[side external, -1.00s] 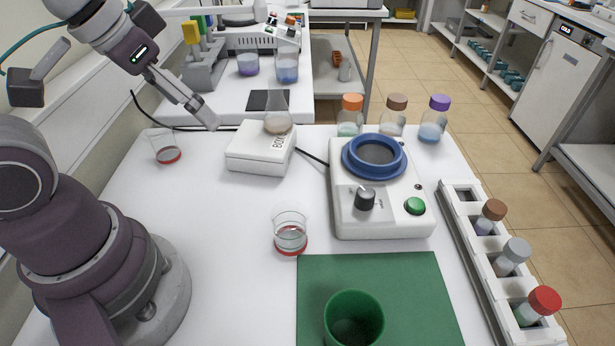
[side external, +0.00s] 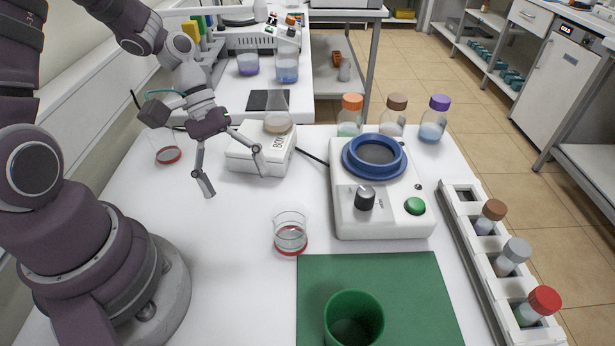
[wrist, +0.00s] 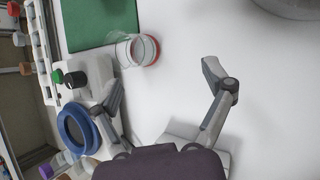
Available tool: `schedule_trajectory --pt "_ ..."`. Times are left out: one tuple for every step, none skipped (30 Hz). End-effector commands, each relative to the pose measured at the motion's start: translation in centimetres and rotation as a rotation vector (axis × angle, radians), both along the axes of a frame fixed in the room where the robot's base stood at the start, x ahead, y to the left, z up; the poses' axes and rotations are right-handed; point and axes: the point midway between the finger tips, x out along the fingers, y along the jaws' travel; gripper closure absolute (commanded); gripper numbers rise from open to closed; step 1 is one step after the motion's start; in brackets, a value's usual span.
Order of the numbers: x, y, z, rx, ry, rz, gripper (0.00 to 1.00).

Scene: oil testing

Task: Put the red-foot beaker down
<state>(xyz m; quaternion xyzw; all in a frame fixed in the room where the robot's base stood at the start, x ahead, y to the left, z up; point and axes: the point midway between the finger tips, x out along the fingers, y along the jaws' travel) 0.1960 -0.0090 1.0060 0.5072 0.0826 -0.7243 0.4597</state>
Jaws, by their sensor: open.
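A clear beaker with a red foot (side external: 290,233) stands upright on the white table, just behind the green mat (side external: 385,290). It also shows in the wrist view (wrist: 143,50), beyond my fingers. A second clear vessel with a red base (side external: 168,150) stands at the back left, partly hidden behind my arm. My gripper (side external: 235,172) is open, with its fingers spread wide and nothing between them. It hangs above the table, left of and behind the nearer red-foot beaker, in front of the white box. In the wrist view my gripper (wrist: 165,90) also shows empty.
A white box (side external: 245,150) carries a flask (side external: 277,110). A white device with a blue ring (side external: 375,156) stands right of the beaker. A green cup (side external: 353,320) stands on the mat. A vial rack (side external: 500,265) lines the right edge.

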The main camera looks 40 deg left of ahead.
Motion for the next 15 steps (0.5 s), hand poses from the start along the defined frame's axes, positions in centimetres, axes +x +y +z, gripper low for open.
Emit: schedule_trajectory --pt "-0.2 -0.3 -1.3 -0.109 0.074 0.092 0.19" --pt "-0.2 -0.5 -1.9 -0.175 0.114 0.15 0.19" --pt "-0.2 -0.9 -2.6 -0.267 0.163 0.226 0.19" --pt "-0.2 -1.2 -3.1 -0.338 0.2 0.283 0.19" --pt "-0.1 -1.5 -3.5 -0.412 0.235 0.34 0.19" --pt "-0.1 -1.9 -3.9 -0.507 0.279 0.415 0.19" --pt "0.0 -2.1 -4.2 -0.579 0.309 0.468 0.19" --pt "0.2 -2.3 -4.3 -0.649 0.336 0.518 0.19" --pt "0.3 -2.6 -4.5 -0.735 0.368 0.578 0.19" --pt "0.4 -2.8 -4.5 -0.794 0.39 0.618 0.19" --pt "0.5 -2.9 -4.5 -0.847 0.407 0.652 0.19" --pt "0.7 -3.0 -4.5 -0.905 0.426 0.687 0.19" --pt "0.7 -3.1 -4.5 -0.937 0.437 0.707 0.19" --pt "0.8 -3.1 -4.5 -0.964 0.444 0.723 0.19" --pt "0.9 -3.1 -4.5 -0.988 0.452 0.738 0.19"
